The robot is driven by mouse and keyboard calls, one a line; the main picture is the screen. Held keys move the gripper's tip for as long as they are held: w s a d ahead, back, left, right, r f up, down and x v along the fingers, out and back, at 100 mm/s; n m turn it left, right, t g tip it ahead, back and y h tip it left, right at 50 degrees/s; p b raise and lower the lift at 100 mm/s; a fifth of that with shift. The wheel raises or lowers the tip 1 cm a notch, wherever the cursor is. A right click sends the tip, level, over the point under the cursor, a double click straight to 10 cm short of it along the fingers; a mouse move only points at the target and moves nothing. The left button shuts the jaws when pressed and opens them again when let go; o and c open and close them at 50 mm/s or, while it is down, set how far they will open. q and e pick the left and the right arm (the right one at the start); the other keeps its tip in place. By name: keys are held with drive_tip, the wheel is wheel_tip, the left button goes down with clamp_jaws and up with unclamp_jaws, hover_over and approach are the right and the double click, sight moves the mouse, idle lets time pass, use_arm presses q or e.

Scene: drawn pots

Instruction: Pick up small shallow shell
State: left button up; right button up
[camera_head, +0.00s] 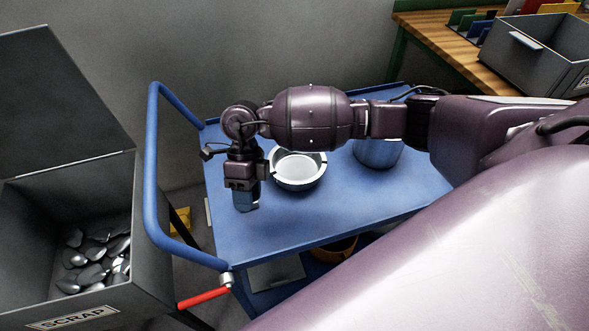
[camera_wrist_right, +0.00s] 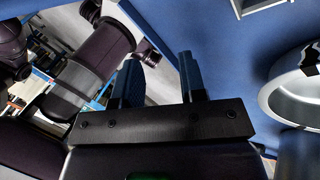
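A shallow round metal shell (camera_head: 298,168) with a pale inside and a notched rim sits on the blue cart top (camera_head: 330,215). A taller metal pot (camera_head: 377,153) stands to its right, partly hidden behind my arm. My right gripper (camera_head: 245,203) points down just left of the shell, over the cart's left part. In the right wrist view my right gripper (camera_wrist_right: 160,78) has its two blue-padded fingers apart, with nothing between them. A round metal rim (camera_wrist_right: 288,92) shows at that view's right edge, apart from the fingers. My left gripper is not in view.
A grey scrap bin (camera_head: 60,235) with several dark, spoon-like metal pieces stands left of the cart. The cart's blue handle (camera_head: 152,170) rises at its left end. A wooden bench (camera_head: 440,45) with a grey crate (camera_head: 535,55) is at the back right. The cart's front middle is clear.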

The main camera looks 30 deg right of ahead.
sight(290, 181)
drive_tip(key=w+d+r+t+h+b, duration=0.1)
drive_tip(key=w+d+r+t+h, duration=0.1)
drive_tip(key=w+d+h, duration=0.6)
drive_tip(key=shift+y, duration=0.9)
drive_tip(key=s+d+f, duration=0.2)
drive_tip(key=f, duration=0.1)
drive_tip(key=s+d+f, duration=0.1)
drive_tip(key=f, duration=0.1)
drive_tip(key=shift+b, duration=0.3)
drive_tip(key=shift+s+d+f, duration=0.2)
drive_tip(key=shift+f, duration=0.45)
drive_tip(key=x, duration=0.4)
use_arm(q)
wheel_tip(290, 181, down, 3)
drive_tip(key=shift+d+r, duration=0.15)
use_arm(e)
drive_tip(key=shift+c, duration=0.3)
clamp_jaws()
